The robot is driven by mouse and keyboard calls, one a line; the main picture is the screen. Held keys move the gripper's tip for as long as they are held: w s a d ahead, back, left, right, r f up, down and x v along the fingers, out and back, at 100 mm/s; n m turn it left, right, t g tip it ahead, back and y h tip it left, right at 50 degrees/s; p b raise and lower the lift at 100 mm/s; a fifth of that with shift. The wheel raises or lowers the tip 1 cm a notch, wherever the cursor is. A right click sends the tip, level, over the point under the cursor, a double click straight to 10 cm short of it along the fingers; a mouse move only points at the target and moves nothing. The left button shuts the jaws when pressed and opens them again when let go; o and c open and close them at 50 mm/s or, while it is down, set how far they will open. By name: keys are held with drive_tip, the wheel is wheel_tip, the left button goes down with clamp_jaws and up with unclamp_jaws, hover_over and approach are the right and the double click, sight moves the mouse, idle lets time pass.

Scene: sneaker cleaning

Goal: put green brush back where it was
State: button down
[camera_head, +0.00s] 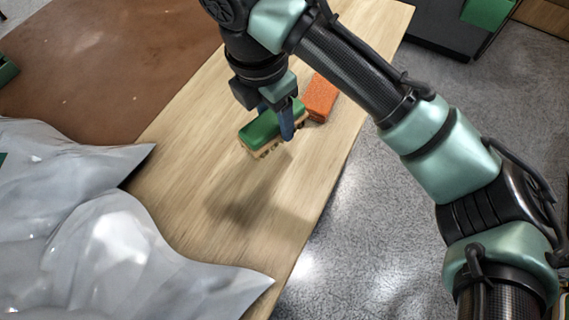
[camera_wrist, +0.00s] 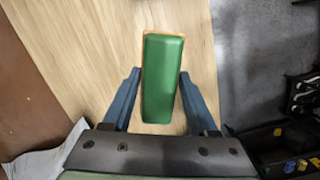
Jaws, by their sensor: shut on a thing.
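The green brush (camera_head: 262,130) has a green top and a tan underside. My gripper (camera_head: 286,122) is shut on it with its blue fingers. In the head view the brush appears held above the wooden table (camera_head: 190,175), with a shadow on the wood below it. In the wrist view the brush (camera_wrist: 163,80) lies lengthwise between the two fingers of my gripper (camera_wrist: 160,88). The wood shows around it there. The spot directly beneath the brush is hidden.
An orange block-like object (camera_head: 320,97), perhaps another brush, lies on the table just behind and right of my gripper. A crumpled silvery sheet (camera_head: 90,240) covers the left front. A brown surface (camera_head: 110,60) lies at the back left. The table's middle front is clear.

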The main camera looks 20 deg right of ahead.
drive_tip(key=n, duration=0.1)
drive_tip(key=d+n+b, duration=0.1)
drive_tip(key=n+b, duration=0.1)
drive_tip(key=shift+w+d+f+n+y, duration=0.1)
drive_tip(key=shift+d+f+n+y, duration=0.15)
drive_tip(key=shift+d+n+y, duration=0.1)
drive_tip(key=shift+f, duration=0.2)
wheel_tip(320, 180, down, 10)
drive_tip(key=shift+d+r+b, duration=0.1)
drive_tip(key=shift+r+b, duration=0.15)
drive_tip(key=shift+b, duration=0.1)
drive_tip(key=shift+f, duration=0.2)
drive_tip(key=shift+c, duration=0.9)
unclamp_jaws()
drive_tip(key=shift+r, duration=0.1)
